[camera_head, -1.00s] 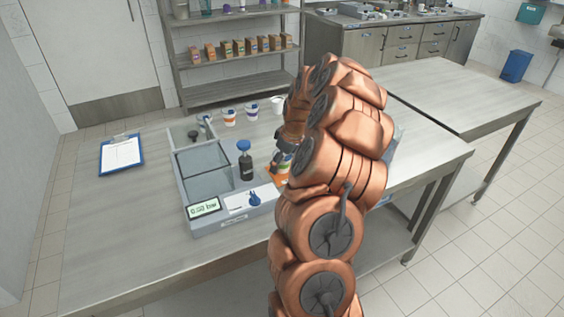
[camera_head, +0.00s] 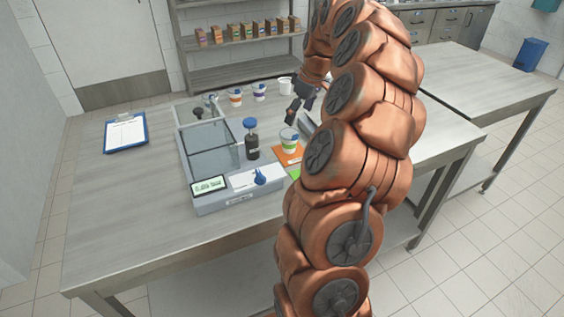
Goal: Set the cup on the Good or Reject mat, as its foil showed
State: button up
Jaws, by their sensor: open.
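A white cup with a green band (camera_head: 289,141) stands upright on the orange mat (camera_head: 284,157), towards its back edge. Part of the green mat (camera_head: 294,174) shows in front of the orange one; my arm hides the rest. I cannot read lettering on either mat. My gripper (camera_head: 296,112) is open and empty, above and behind the cup, apart from it. The cup's foil cannot be made out at this size.
A grey machine with a small screen (camera_head: 209,185) and a dark bottle with a blue cap (camera_head: 251,139) stand left of the mats. Cups with orange (camera_head: 235,97) and purple (camera_head: 259,91) bands and a white cup (camera_head: 286,86) stand behind. A clipboard (camera_head: 125,133) lies left.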

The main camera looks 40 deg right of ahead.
jog(key=s+a+r+n+g, duration=0.1)
jog(key=s+a, duration=0.2)
jog(key=a, duration=1.1)
jog(key=s+a+r+g, duration=0.1)
jog(key=s+a, duration=0.2)
jog(key=a, duration=1.1)
jog(key=s+a+f+m+g, duration=0.1)
jog(key=s+a+f, duration=0.1)
jog(key=s, duration=0.5)
jog(key=s+a+f+m+g, duration=0.1)
jog(key=s+a+f, duration=0.1)
jog(key=s+a, duration=0.2)
jog(key=s+a+f+m+g, duration=0.1)
jog(key=s+a, duration=0.3)
jog(key=s, duration=0.6)
jog(key=shift+f+h, duration=0.3)
jog(key=shift+f, duration=0.5)
jog(key=shift+s+a, duration=0.1)
notch_tip(320, 180, up, 3)
jog(key=p, duration=0.3)
jog(key=shift+r, duration=0.1)
